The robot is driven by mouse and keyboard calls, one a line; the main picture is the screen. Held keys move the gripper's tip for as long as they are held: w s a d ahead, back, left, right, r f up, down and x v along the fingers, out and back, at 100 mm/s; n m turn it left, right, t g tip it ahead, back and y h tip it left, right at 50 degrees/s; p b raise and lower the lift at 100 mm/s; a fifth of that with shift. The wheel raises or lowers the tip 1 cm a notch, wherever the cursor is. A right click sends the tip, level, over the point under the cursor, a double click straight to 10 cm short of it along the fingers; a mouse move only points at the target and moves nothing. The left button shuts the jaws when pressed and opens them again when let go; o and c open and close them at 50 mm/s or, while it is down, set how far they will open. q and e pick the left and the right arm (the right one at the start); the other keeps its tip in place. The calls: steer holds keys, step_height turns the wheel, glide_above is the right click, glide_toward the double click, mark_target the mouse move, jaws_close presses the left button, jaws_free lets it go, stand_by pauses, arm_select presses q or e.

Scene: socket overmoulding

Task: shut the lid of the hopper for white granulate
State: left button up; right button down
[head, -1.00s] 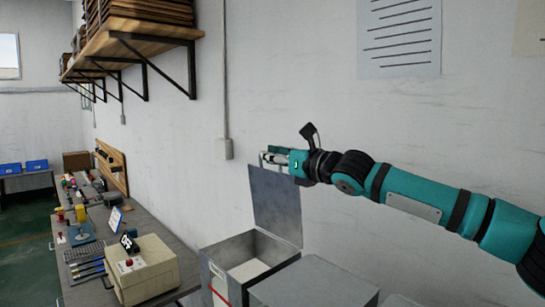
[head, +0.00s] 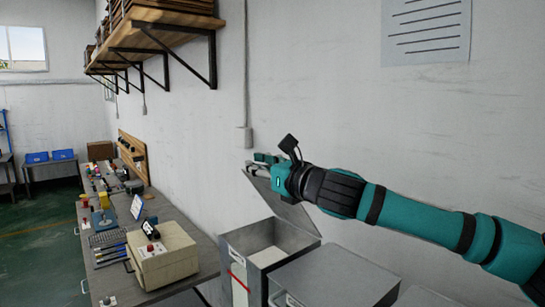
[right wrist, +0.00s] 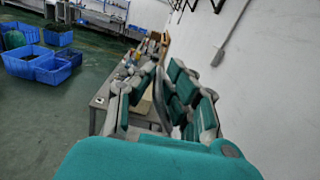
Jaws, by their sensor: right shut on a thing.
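The hopper for white granulate (head: 236,265) is a grey metal box with a red line on its front. Pale granulate (head: 268,257) shows through its open top. Its grey lid (head: 292,212) is hinged at the wall side and tilts partway over the opening, its free edge still well above the rim. My right gripper (head: 262,168) is shut on the lid near its raised free edge; the fingers hide part of that edge. My left gripper is in neither view.
A second grey box with a closed top (head: 335,277) stands close on the right of the hopper. On the left, a workbench (head: 200,238) carries a beige machine (head: 163,257) and tools. The white wall is close behind my right arm. A shelf (head: 165,14) hangs above.

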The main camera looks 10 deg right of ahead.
steer(key=shift+s+a+f+n, duration=0.3)
steer(key=shift+a+f, duration=0.2)
steer(key=shift+f, duration=0.1)
steer(key=shift+s+a+f+n, duration=0.3)
steer(key=shift+a+f, duration=0.2)
steer(key=shift+f, duration=0.1)
